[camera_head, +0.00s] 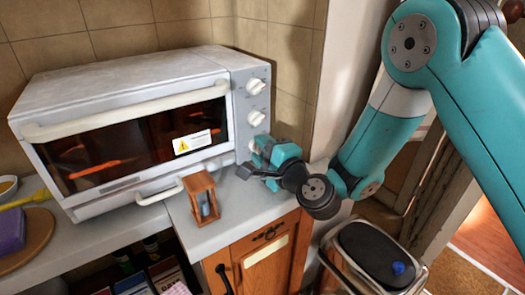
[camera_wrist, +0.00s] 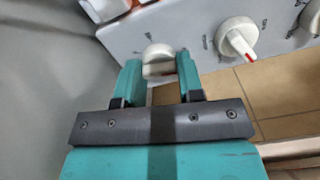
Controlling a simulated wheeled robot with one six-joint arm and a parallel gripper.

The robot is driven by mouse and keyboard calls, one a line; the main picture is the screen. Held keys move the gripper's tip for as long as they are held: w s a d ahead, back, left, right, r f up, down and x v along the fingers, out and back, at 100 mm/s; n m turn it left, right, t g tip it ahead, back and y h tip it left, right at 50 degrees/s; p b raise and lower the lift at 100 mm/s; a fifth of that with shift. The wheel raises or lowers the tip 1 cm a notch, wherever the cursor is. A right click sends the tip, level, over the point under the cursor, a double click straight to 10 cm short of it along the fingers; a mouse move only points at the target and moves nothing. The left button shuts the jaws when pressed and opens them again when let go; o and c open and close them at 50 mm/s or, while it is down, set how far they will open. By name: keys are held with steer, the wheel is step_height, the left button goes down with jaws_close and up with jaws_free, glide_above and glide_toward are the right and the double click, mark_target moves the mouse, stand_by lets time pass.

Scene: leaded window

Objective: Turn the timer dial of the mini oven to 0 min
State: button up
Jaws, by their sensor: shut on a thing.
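The white mini oven (camera_head: 120,85) stands on the counter, with a column of white dials on its right front panel. My gripper (camera_wrist: 158,64) is at the lowest dial, and its two teal fingers are shut on the sides of that dial (camera_wrist: 157,52). In the head view my gripper (camera_head: 258,152) largely hides this dial. The middle dial (camera_head: 256,118) and top dial (camera_head: 255,86) stand free above it. In the wrist view the neighbouring dial (camera_wrist: 238,38) shows a red pointer mark. The panel markings are too small to read, so the held dial's setting is unclear.
A wooden-framed hourglass (camera_head: 202,197) stands on the counter (camera_head: 250,200) just left of my gripper. The oven door handle (camera_head: 130,110) runs across the front. A bin with a dark lid (camera_head: 375,255) stands below right. A tiled wall is behind.

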steer(key=shift+d+n, duration=0.15)
steer(key=shift+n, duration=0.85)
steer(key=o, duration=0.9)
